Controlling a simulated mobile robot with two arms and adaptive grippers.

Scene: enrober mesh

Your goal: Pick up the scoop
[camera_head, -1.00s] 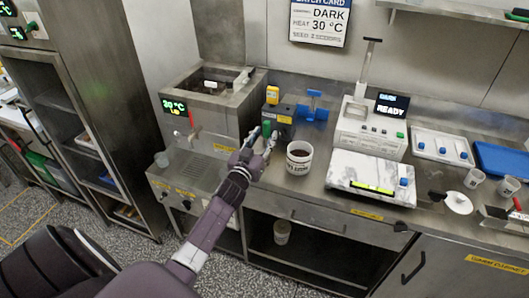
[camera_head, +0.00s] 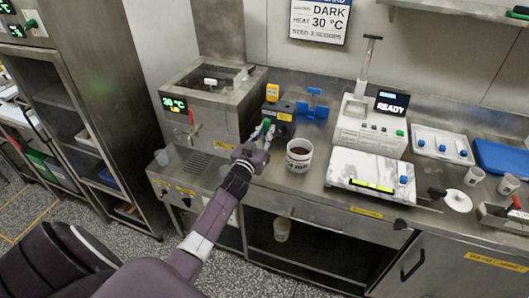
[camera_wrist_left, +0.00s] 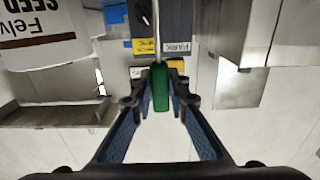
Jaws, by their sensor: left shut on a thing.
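The scoop shows as a green handle (camera_head: 268,126) at the dark block on the counter. In the left wrist view the green handle (camera_wrist_left: 160,86) lies between the fingertips, with a thin metal rod running up from it. My left gripper (camera_head: 264,134) is shut on this handle, and it also shows in the left wrist view (camera_wrist_left: 160,92). The scoop's far end is hidden. My right gripper is not in view.
The dark block (camera_head: 284,112) with yellow labels stands behind the gripper. A white tub (camera_head: 299,155) with dark contents is close on the right. A steel tank (camera_head: 212,105) stands to the left. A scale (camera_head: 370,172) is further right.

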